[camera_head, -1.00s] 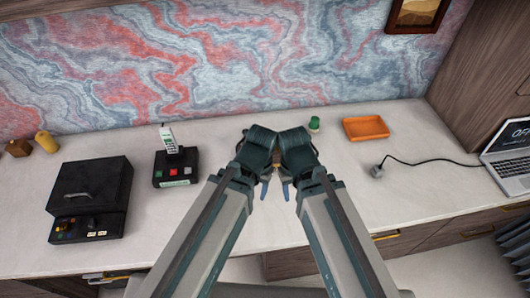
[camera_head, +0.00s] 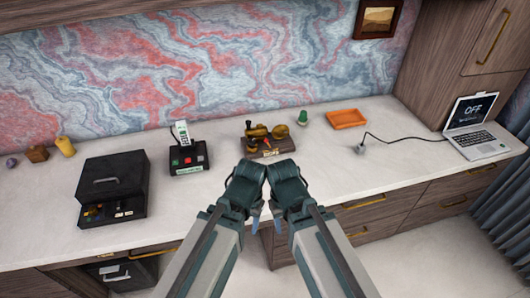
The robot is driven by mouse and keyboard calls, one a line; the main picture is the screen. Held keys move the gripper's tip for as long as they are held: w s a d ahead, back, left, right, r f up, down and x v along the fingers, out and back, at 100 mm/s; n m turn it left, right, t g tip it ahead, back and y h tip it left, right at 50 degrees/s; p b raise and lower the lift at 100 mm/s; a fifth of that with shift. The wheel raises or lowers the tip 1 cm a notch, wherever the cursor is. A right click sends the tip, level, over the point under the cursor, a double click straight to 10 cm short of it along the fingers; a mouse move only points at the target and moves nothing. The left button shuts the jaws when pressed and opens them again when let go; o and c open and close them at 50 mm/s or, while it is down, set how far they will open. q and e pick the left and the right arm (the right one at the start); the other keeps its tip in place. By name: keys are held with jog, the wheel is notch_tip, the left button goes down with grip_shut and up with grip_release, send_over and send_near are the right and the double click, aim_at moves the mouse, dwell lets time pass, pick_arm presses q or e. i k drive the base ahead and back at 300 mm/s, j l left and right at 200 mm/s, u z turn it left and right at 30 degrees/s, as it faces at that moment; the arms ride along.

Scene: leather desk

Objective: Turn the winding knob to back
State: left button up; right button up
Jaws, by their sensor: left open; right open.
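A small brass-coloured mechanism on a brown base (camera_head: 266,148) stands on the desk in the head view, just beyond my two grippers. Its small parts are too small to tell apart, so I cannot say which one is the winding knob. My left gripper (camera_head: 253,222) and my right gripper (camera_head: 281,222) are side by side in front of the mechanism, near the desk's front edge. Both are open with fingers pointing down, and I see nothing held in them.
A black box with a handle (camera_head: 112,184) and a phone on a black button base (camera_head: 189,158) stand to the left. A green item (camera_head: 303,118), an orange tray (camera_head: 347,119), a cabled plug (camera_head: 360,149) and a laptop (camera_head: 475,128) are to the right. The desk between is clear.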

aim_at(252, 141)
jog(key=i+j+z, duration=0.15)
jog(key=i, duration=0.35)
jog(key=i+j+z, duration=0.1)
jog(key=i, duration=0.4)
